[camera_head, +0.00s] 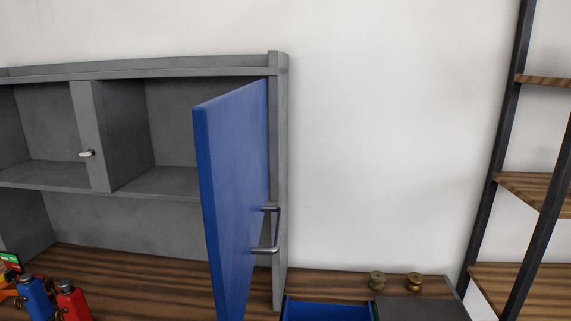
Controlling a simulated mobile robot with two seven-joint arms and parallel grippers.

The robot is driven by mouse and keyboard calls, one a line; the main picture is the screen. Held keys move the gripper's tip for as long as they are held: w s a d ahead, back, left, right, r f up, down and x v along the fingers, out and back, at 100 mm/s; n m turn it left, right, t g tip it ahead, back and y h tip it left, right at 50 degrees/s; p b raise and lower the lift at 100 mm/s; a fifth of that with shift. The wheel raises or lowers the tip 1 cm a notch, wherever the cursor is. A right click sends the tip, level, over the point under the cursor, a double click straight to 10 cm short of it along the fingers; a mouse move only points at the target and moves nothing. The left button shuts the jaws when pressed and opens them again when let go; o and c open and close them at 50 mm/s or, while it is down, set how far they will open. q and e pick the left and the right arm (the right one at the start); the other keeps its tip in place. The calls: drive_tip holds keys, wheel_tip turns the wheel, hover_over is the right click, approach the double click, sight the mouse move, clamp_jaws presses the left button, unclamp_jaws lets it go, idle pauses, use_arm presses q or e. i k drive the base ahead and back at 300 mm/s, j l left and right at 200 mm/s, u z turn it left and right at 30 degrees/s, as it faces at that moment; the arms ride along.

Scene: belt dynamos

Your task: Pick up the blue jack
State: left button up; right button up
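A blue jack (34,299), a small bottle-shaped body with a dark grey top, stands on the brown wooden worktop at the bottom left. Neither of my grippers is in view.
A grey cabinet (278,180) stands on the worktop (140,270), its blue door (235,190) swung open toward me. A shelf rack (540,190) stands far right.

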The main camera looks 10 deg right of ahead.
sight(39, 308)
drive_tip(key=l, duration=0.15)
drive_tip(key=u, duration=1.35)
drive_tip(key=i+j+z, duration=0.1)
drive_tip(key=z, duration=0.2)
drive_tip(key=j+z, duration=0.1)
drive_tip(key=z, duration=0.25)
drive_tip(key=i+j+z, duration=0.15)
drive_tip(key=j, duration=0.2)
drive_tip(key=i+j+z, duration=0.15)
drive_tip(key=j, duration=0.2)
drive_tip(key=i+j+z, duration=0.15)
drive_tip(key=j, duration=0.2)
drive_tip(key=i+j+z, duration=0.1)
drive_tip(key=j, duration=0.45)
drive_tip(key=j+z, duration=0.1)
drive_tip(key=j, duration=0.4)
drive_tip(key=i+j, duration=0.1)
drive_tip(key=j, duration=0.45)
drive_tip(key=i+j, duration=0.1)
drive_tip(key=j, duration=0.45)
drive_tip(key=i+j, duration=0.15)
drive_tip(key=j, duration=0.4)
drive_tip(key=i+j+z, duration=0.1)
drive_tip(key=j, duration=0.45)
